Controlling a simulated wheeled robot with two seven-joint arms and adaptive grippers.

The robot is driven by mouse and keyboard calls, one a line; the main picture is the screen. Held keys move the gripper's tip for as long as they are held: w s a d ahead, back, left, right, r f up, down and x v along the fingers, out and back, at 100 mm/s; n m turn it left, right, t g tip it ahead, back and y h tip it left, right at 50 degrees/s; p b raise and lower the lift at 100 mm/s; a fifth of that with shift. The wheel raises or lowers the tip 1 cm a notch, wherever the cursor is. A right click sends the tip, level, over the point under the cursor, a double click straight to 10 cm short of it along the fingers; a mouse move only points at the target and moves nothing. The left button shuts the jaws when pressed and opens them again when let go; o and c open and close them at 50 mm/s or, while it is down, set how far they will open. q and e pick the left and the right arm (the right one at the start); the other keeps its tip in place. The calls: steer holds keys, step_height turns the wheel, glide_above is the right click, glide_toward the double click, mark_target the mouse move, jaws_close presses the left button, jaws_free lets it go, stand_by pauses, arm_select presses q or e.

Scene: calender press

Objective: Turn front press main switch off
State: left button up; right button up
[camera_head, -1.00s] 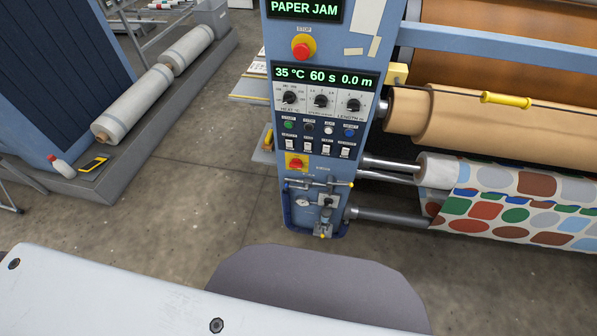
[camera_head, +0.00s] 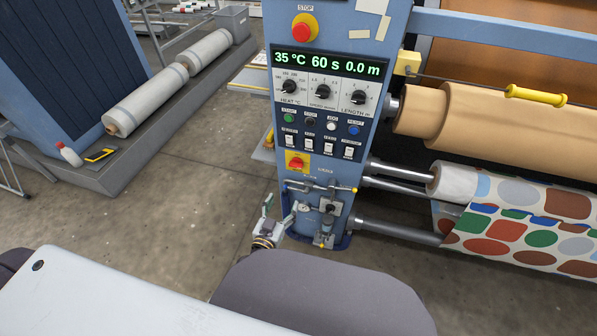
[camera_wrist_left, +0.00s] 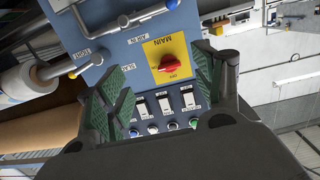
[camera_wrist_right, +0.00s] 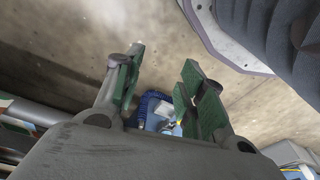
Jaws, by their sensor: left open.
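The main switch is a red rotary knob (camera_head: 296,162) on a yellow plate, low on the blue press column's control panel. In the left wrist view the panel is upside down and the red knob (camera_wrist_left: 172,63) sits on its yellow plate marked MAIN, with its grip roughly crosswise. My left gripper (camera_head: 282,208) is open and empty, below the switch by the column's lower left. Its green-padded fingers (camera_wrist_left: 163,85) frame the panel, with the knob between them but not visibly touched. My right gripper (camera_wrist_right: 162,75) is open and empty over the floor.
Above the switch are several rocker switches (camera_head: 308,143), dials (camera_head: 323,92) and a red stop button (camera_head: 302,30). Pipes and a small lever (camera_head: 325,188) stick out below it. Patterned fabric (camera_head: 520,235) on rollers lies right. The floor (camera_head: 190,195) to the left is clear.

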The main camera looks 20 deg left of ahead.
arm_select(q)
steer(key=shift+n+t+y, duration=0.3)
steer(key=shift+t, duration=0.2)
steer(key=r, duration=0.4)
steer(key=shift+w+b, duration=0.3)
steer(key=shift+b, duration=0.05)
arm_select(e)
steer(key=shift+w+d+r, duration=0.1)
steer(key=shift+w+r, duration=0.05)
steer(key=shift+r, duration=0.45)
steer(key=shift+w+d+r, duration=0.1)
steer(key=shift+r, duration=0.45)
arm_select(q)
steer(key=shift+w, duration=0.2)
glide_toward(295, 166)
steer(key=w, duration=0.1)
steer(key=shift+w+d+f+b, duration=0.1)
steer(key=shift+w+b, duration=0.65)
steer(key=shift+w, duration=3.55)
arm_select(e)
steer(key=shift+w+a+r, duration=0.2)
steer(key=shift+r, duration=0.45)
steer(key=shift+w+a+r, duration=0.15)
steer(key=shift+a+r, duration=0.05)
steer(key=shift+r, duration=0.4)
